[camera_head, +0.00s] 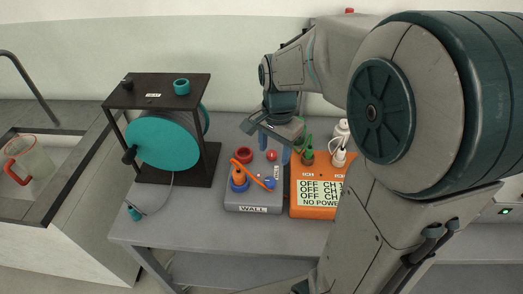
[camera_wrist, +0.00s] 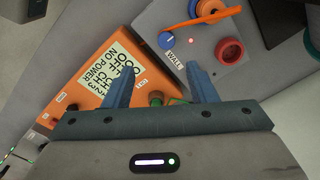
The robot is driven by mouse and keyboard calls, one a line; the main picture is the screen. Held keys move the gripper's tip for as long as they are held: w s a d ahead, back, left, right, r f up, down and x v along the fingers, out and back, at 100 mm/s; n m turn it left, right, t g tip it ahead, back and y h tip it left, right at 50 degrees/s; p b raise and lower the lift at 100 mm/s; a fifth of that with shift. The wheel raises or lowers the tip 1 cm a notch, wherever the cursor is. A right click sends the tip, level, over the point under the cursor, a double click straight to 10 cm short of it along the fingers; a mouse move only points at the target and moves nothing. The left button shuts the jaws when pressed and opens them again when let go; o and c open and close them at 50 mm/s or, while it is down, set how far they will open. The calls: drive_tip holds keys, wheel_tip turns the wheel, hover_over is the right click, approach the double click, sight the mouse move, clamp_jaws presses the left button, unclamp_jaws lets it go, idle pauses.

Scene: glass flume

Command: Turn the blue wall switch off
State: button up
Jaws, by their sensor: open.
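The grey wall box (camera_head: 232,202), labelled WALL, stands on the bench. The blue switch knob (camera_head: 269,184) is on its top near the front right corner. In the wrist view the knob (camera_wrist: 166,41) shows a white pointer mark, and a red lamp (camera_wrist: 193,41) glows beside it. My gripper (camera_head: 275,151) hangs over the back right of the box, fingers down and apart. In the wrist view my open gripper (camera_wrist: 158,71) has nothing between its fingers, and the knob lies beyond the fingertips. The gap between fingers and box is hard to judge.
An orange box (camera_head: 312,213) reading "NO POWER" stands close right. A black frame with a teal disc (camera_head: 162,144) stands left.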

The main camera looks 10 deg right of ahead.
sight(270, 181)
drive_tip(key=f, duration=0.4)
drive_tip(key=w+f+m, duration=0.1)
drive_tip(key=f, duration=0.4)
drive_tip(key=w+f+m, duration=0.1)
drive_tip(key=f, duration=0.4)
drive_tip(key=shift+w+f+p, duration=0.15)
drive_tip(key=shift+f+p, duration=0.05)
drive_tip(key=shift+p, duration=0.15)
drive_tip(key=c, duration=1)
